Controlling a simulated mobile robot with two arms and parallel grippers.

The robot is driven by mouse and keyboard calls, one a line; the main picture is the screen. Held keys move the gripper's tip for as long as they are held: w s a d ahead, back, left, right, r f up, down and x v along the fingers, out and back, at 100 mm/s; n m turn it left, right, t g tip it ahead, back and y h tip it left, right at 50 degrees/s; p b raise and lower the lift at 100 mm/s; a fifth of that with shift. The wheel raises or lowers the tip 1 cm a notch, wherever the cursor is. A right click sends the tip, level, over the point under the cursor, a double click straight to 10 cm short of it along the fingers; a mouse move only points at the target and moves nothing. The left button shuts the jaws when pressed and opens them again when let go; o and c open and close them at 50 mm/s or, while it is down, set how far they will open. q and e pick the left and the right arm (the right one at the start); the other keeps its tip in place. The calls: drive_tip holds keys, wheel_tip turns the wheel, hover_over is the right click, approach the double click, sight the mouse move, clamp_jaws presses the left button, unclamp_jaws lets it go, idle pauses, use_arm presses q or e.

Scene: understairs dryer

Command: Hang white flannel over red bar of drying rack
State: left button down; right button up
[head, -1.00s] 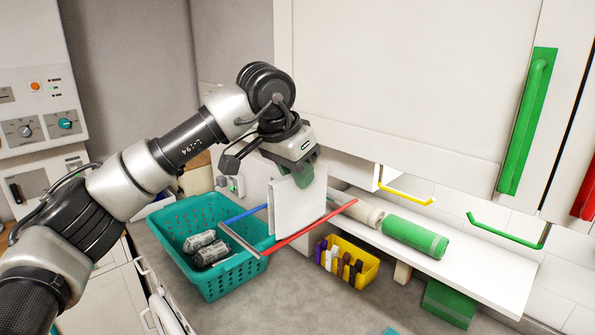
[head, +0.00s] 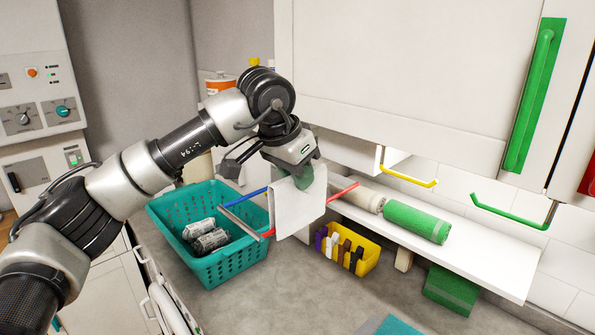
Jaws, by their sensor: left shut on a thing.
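The white flannel (head: 299,212) hangs from my left gripper (head: 303,184), which is shut on its top edge. The drying rack's red bar (head: 342,191) shows on both sides of the flannel. The flannel covers the middle of the bar and its lower edge reaches below it. I cannot tell whether the flannel rests on the bar or only hangs in front of it. The rack's blue bar (head: 244,197) lies behind and to the left. My right gripper is not in view.
A teal basket (head: 228,274) with grey rolled items stands under the rack's left side. A yellow bin (head: 368,262) with several pegs is right of the flannel. A white shelf (head: 470,250) carries a green roll (head: 416,222) and a cream roll (head: 363,199). Cupboards hang above.

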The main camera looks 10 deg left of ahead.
sight(297, 211)
use_arm(q)
drive_tip(key=shift+f+b, duration=2.5)
drive_tip(key=shift+f, duration=1.5)
drive_tip(key=c, duration=0.9)
unclamp_jaws()
drive_tip(key=shift+r, duration=0.1)
